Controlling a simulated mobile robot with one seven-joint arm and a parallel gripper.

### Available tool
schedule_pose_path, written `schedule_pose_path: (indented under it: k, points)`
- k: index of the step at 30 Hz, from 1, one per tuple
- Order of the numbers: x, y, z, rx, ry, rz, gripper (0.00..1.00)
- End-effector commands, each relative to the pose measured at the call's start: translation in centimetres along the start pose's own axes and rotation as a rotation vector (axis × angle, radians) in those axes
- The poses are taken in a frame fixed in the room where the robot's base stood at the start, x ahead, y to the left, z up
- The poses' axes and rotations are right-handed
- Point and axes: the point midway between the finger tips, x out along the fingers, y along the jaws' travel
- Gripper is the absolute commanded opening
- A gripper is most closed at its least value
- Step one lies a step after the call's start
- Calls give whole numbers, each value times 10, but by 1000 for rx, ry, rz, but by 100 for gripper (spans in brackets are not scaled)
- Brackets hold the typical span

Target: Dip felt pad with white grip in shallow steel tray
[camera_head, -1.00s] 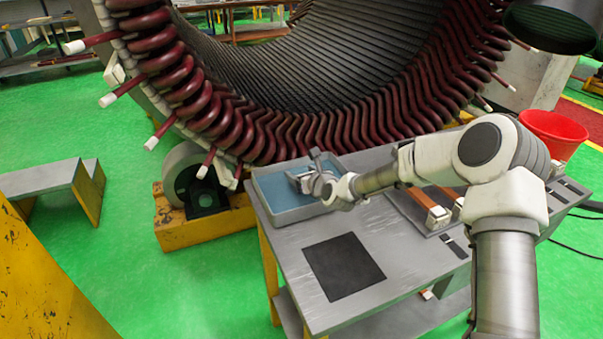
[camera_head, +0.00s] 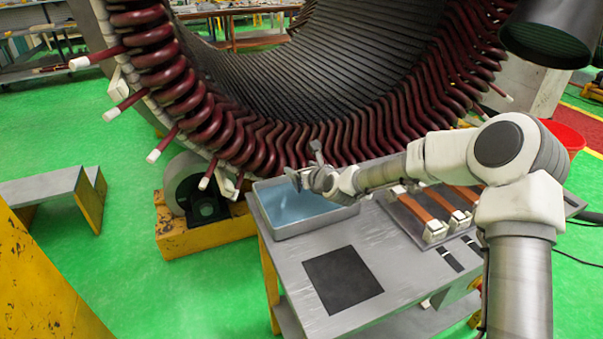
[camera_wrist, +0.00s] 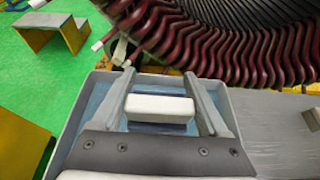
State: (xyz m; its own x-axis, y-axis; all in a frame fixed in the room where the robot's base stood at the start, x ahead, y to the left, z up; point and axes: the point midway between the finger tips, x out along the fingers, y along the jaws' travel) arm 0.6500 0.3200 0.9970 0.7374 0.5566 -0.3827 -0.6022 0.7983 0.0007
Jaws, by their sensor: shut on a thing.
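The shallow steel tray (camera_head: 318,222) sits at the table's far left corner and holds blue liquid. My gripper (camera_head: 298,178) is over the tray's back part, seemingly raised above the liquid. In the wrist view my gripper (camera_wrist: 163,104) is shut on the white grip (camera_wrist: 160,106), with one finger at each end. The dark blue felt pad (camera_wrist: 158,128) shows just under the grip. The tray's right wall (camera_wrist: 242,140) shows beyond the fingers. The gap between pad and liquid cannot be judged well. The pad is too small to make out in the head view.
The grey table (camera_head: 290,258) carries a black mat (camera_head: 343,279) in front of the tray. A rack (camera_head: 412,204) with brown strips lies right of the tray. The large stator with red coils (camera_head: 265,150) stands close behind the tray. A red bucket (camera_head: 570,137) is at the right.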

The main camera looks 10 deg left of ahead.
Motion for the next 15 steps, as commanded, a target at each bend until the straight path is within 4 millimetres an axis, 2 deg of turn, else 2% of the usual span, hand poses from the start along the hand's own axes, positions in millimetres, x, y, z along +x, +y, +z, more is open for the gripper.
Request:
schedule_pose_path:
  k: [1,9,15]
  points:
    - [-3,0,8,0,-1,0,19]
    - [-14,0,33,-2,-2,0,19]
    - [-18,0,44,0,-1,1,19]
